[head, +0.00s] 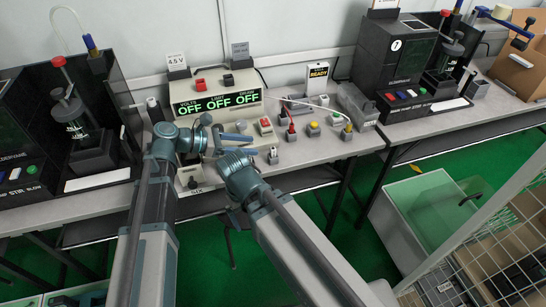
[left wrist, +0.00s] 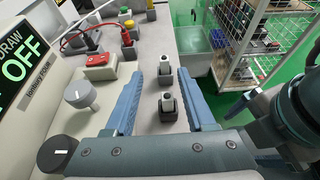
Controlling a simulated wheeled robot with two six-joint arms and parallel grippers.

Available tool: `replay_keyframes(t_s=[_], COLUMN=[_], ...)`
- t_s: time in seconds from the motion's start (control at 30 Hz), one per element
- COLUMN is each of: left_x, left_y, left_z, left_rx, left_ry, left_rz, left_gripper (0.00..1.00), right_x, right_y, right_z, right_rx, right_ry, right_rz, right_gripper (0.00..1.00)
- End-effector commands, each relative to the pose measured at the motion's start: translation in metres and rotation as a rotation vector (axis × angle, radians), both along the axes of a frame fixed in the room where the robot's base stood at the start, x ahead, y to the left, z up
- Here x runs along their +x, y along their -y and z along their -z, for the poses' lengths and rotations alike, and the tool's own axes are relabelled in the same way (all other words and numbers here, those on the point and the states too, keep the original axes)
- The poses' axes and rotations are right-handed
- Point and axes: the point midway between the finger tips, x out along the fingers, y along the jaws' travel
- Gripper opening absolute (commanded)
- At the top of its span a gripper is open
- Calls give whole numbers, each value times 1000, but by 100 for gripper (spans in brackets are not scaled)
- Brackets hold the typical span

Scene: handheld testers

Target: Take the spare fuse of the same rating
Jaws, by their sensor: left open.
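The nearer stand (left wrist: 166,105) is between my left gripper's (left wrist: 160,78) blue fingers; the farther stand (left wrist: 165,76) is around the fingertips. I cannot read any rating or tell for certain that they hold fuses. My left gripper is open with nothing gripped; in the head view this gripper (head: 249,144) points right across the bench. One stand (head: 272,156) shows just beyond it there. My right arm shows; its gripper does not.
A power supply (head: 216,102) reading OFF stands behind my left gripper. Its knobs (left wrist: 80,92) and a red switch (left wrist: 101,61) lie left of the fingers. Yellow and red bench controls (head: 313,129) stand beyond. The bench edge and my right arm (head: 247,185) are close in front.

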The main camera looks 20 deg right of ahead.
Motion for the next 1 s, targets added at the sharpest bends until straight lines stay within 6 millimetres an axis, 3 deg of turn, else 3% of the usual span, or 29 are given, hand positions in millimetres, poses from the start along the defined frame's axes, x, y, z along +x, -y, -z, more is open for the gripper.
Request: replay_keyframes(t_s=[0.13,0.53,0.87,1.0], left_x=[0,0,-4,-4], left_y=[20,32,70,75], left_z=[10,14,33,33], left_rx=[1,0,1,0], left_ry=[0,0,0,0], left_rz=[2,0,2,-1], left_gripper=[55,55,55,55], right_x=[0,0,0,0], right_y=[0,0,0,0], right_z=[10,14,33,33], right_rx=[0,0,0,0], right_ry=[0,0,0,0], right_rz=[0,0,0,0], right_gripper=[100,100,100,100])
